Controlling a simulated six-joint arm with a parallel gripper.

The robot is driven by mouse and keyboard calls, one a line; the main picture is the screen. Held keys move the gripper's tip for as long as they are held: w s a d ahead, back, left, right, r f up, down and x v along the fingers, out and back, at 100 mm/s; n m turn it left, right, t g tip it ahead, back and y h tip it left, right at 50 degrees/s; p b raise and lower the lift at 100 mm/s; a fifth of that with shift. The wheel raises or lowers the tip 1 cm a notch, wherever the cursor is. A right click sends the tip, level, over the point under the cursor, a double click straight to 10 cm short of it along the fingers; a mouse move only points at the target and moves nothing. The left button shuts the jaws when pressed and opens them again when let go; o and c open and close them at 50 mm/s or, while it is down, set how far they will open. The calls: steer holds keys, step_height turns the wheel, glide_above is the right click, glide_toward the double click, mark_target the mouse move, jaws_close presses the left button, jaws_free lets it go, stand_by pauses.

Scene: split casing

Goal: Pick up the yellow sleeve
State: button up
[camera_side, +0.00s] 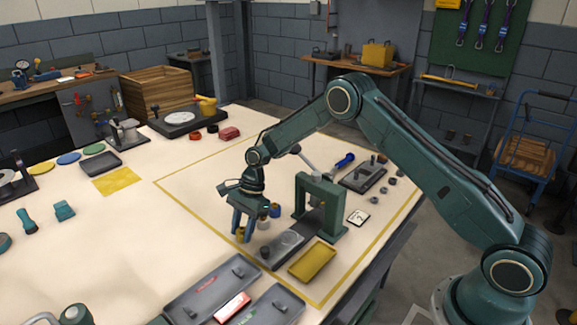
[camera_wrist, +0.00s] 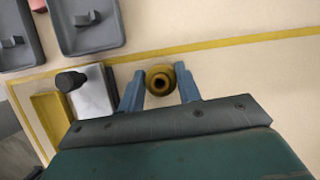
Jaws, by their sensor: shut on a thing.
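The yellow sleeve (camera_wrist: 160,79) is a short ring with a dark centre hole, seen end-on between my two blue fingers in the wrist view. My gripper (camera_wrist: 160,90) is shut on it. In the side view my gripper (camera_side: 242,236) points down, and the sleeve (camera_side: 240,234) shows at the fingertips, partly hidden by the fingers. I cannot tell whether the sleeve touches the table or is just above it.
Small blue and yellow cylinders (camera_side: 274,210) stand close to the right of my gripper. A green press frame (camera_side: 320,205), a grey plate (camera_side: 283,248) and a yellow tray (camera_side: 312,262) are further right. Grey trays (camera_side: 210,288) lie in front.

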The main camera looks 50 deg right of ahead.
mark_target(242, 228)
steer(key=shift+r, duration=0.15)
step_height(242, 228, up, 20)
stand_by(0.6)
steer(key=shift+f, duration=0.25)
stand_by(0.3)
